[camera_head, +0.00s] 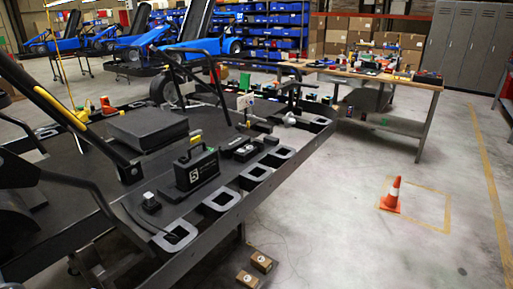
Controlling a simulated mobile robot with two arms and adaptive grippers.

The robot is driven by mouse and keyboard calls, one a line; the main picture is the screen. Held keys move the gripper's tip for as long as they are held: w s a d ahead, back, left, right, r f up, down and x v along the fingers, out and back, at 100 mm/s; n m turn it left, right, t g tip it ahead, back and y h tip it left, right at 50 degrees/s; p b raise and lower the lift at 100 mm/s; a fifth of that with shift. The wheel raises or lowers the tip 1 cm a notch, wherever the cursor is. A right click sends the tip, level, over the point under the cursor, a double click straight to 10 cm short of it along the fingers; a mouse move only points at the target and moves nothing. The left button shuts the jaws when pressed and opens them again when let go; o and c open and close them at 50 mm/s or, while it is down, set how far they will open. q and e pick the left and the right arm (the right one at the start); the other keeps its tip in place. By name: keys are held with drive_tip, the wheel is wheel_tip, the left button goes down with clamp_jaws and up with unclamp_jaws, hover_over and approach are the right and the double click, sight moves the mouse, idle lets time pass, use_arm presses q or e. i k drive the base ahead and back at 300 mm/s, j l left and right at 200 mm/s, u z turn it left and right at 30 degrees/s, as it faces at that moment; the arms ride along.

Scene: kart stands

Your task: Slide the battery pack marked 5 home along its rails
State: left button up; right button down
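The battery pack marked 5 (196,171) is a black box with a top handle and a white 5 on its front face. It stands upright on the dark deck of the near kart stand (216,222), close to the edge with several oblong cut-outs. Neither of my grippers can be made out in this view, and nothing is seen touching the pack.
A larger black box (147,126) sits behind the pack, and a small dark unit (243,149) beside it on the right. A cabled connector (150,202) lies at front left. A workbench (405,80), an orange cone (391,195) and open floor are to the right.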

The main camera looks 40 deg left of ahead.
sight(191, 170)
drive_tip(key=i+u, duration=0.4)
drive_tip(key=i+l+u, duration=0.3)
drive_tip(key=i+u, duration=0.15)
drive_tip(key=i+l+u, duration=0.4)
drive_tip(key=i, duration=0.15)
